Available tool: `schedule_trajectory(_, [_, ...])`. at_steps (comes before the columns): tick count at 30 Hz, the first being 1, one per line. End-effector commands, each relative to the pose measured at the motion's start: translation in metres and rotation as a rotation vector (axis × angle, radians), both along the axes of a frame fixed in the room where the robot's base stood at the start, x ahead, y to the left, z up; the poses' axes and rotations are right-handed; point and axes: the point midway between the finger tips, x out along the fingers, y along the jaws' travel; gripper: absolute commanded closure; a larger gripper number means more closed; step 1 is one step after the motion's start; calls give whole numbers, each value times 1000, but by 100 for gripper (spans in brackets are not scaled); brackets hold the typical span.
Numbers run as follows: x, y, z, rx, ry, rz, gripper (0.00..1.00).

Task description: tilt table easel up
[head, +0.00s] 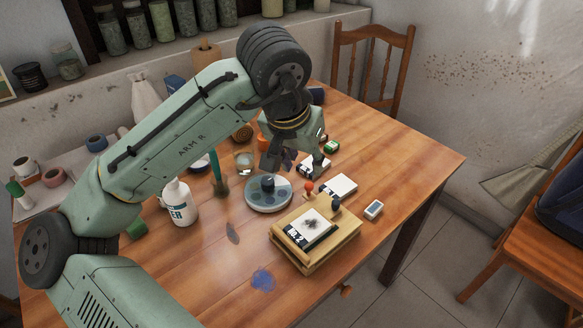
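The table easel (345,247) is a low wooden box-like stand near the front right edge of the wooden table. Its top board lies almost flat and carries a white sheet with a dark blot and a black "NO. 2" label (298,237).
A round grey palette dish (268,193) lies between gripper and easel. A white bottle (180,203) stands left. The table's front is mostly clear. A wooden chair (371,60) stands behind.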

Motion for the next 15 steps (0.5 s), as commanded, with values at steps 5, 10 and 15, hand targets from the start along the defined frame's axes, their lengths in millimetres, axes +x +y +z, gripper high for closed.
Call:
schedule_trajectory(5, [2, -1, -4, 0, 0, 0, 63])
schedule_trajectory(10, [9, -4, -25, 0, 3, 0, 63])
schedule_trajectory(15, [20, -9, -55, -1, 4, 0, 63])
